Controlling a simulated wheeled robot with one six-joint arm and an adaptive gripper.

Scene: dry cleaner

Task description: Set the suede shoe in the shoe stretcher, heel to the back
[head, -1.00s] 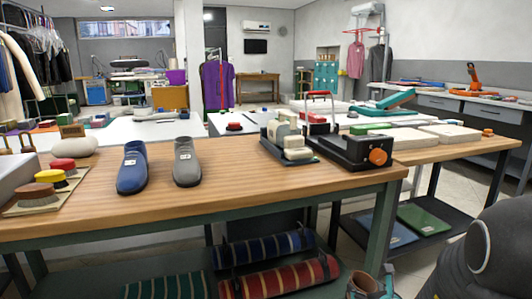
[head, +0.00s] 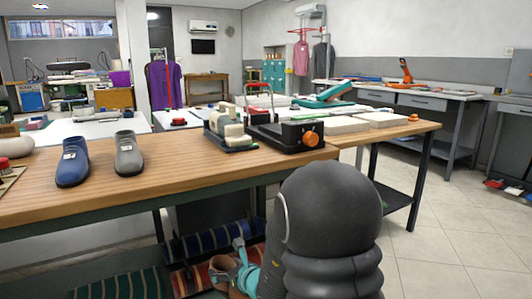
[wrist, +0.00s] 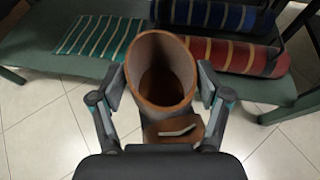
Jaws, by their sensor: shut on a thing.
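My gripper (wrist: 160,84) is shut on a brown suede shoe (wrist: 187,48), one finger on each side of its collar. A black device with an orange knob and red handle, apparently the shoe stretcher (head: 285,138), stands on the table's right part. No shoe is seen in it.
A blue shoe (head: 72,163) and a grey shoe (head: 128,155) stand on the wooden table (head: 180,172). The table front is bare.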

